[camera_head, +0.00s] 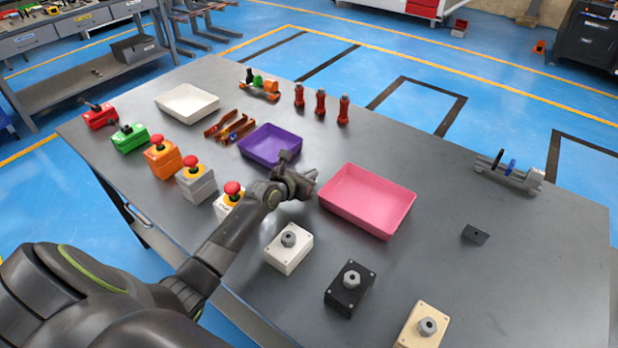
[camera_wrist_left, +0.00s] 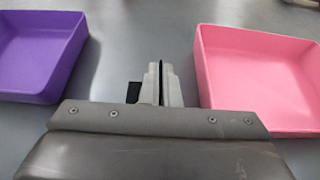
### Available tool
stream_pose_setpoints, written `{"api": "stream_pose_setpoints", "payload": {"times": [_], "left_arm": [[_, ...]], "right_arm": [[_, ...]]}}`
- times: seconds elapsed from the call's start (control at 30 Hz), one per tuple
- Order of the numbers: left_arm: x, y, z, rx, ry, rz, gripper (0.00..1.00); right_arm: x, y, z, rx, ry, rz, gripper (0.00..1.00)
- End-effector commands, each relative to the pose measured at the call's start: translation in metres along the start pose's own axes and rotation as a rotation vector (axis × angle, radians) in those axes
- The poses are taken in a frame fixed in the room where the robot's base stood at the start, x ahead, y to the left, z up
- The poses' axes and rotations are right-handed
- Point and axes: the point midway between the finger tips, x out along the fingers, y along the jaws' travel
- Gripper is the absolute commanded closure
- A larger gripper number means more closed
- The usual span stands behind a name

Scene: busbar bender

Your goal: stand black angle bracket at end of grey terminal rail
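The black angle bracket (camera_head: 475,234) lies on the right part of the table, a small dark piece with a hole. The grey terminal rail (camera_head: 510,177) lies behind it near the table's right back edge, with a black and a blue piece on it. My right gripper is not in view.
The pink tray (camera_head: 385,231) and purple tray (camera_head: 244,153) flank the left gripper. Boxes with grey knobs, such as the black one (camera_head: 340,298), line the front. Red-button boxes (camera_head: 196,187) stand at left, three red posts (camera_head: 320,102) at back. Table around the bracket is clear.

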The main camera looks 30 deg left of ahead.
Motion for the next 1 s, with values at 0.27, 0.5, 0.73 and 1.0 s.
{"api": "stream_pose_setpoints", "payload": {"times": [0.27,0.5,0.73,1.0], "left_arm": [[0.0013,0.0,-0.0026,0.001,-0.002,0.0,1.0],[0.0024,-0.0001,-0.0055,0.001,-0.001,0.0,0.82],[0.0023,0.0,-0.0055,0.001,-0.001,0.0,0.76],[-0.0074,0.0008,-0.0027,0.002,-0.001,0.001,0.76]], "right_arm": [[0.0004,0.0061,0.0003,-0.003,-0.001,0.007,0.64],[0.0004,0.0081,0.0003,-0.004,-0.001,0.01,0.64],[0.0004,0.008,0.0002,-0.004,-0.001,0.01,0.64],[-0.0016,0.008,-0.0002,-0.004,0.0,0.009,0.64]]}}
